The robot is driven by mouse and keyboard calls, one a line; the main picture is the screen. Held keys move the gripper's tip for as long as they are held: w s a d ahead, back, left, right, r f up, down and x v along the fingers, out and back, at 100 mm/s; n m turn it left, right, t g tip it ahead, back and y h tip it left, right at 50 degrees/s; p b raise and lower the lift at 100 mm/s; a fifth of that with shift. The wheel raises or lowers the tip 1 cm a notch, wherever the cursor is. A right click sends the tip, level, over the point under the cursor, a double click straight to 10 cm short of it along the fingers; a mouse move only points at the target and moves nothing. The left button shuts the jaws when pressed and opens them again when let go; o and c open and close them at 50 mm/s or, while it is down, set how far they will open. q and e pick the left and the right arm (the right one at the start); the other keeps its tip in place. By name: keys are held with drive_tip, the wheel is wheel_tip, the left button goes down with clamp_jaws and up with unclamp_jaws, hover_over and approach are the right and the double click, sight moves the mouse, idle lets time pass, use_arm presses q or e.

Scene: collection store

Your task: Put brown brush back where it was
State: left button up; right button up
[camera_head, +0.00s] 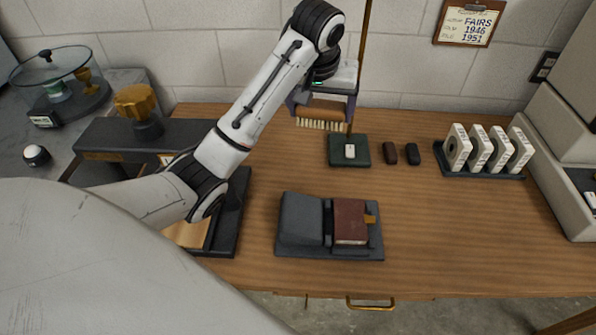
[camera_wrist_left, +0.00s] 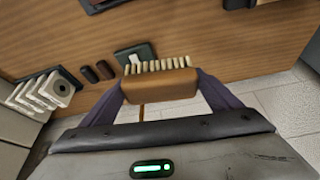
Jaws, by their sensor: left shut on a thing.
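The brown brush (camera_head: 322,114) has a brown wooden back and a row of pale bristles. My left gripper (camera_head: 322,105) is shut on it, near the back edge of the table, left of the green pad. In the left wrist view the brush (camera_wrist_left: 160,84) lies across between the two fingers of the left gripper (camera_wrist_left: 158,90), bristles towards the top of the picture. Whether the bristles touch the table, I cannot tell. My right gripper is in neither view.
A green pad (camera_head: 362,158) with a small white piece lies beside a thin upright rod (camera_head: 360,60). Two small dark objects (camera_head: 389,153) and a rack of white pieces (camera_head: 480,150) stand right. A dark holder (camera_head: 340,255) with a maroon block stands in front. The front right tabletop is free.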

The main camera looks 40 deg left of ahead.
use_arm(q)
drive_tip(key=shift+n+y, duration=0.3)
drive_tip(key=shift+n, duration=0.5)
drive_tip(key=a+f, duration=0.2)
drive_tip(key=f, duration=0.3)
drive_tip(key=a+f, duration=0.1)
drive_tip(key=f, duration=0.3)
drive_tip(key=a+f, duration=0.2)
drive_tip(key=f, duration=0.3)
drive_tip(key=shift+s+a+f, duration=0.3)
drive_tip(key=shift+a, duration=0.05)
drive_tip(key=shift+f, duration=2.15)
drive_tip(key=shift+f, duration=0.1)
drive_tip(key=o, duration=0.5)
drive_tip(key=shift+f, duration=0.1)
drive_tip(key=o, duration=0.4)
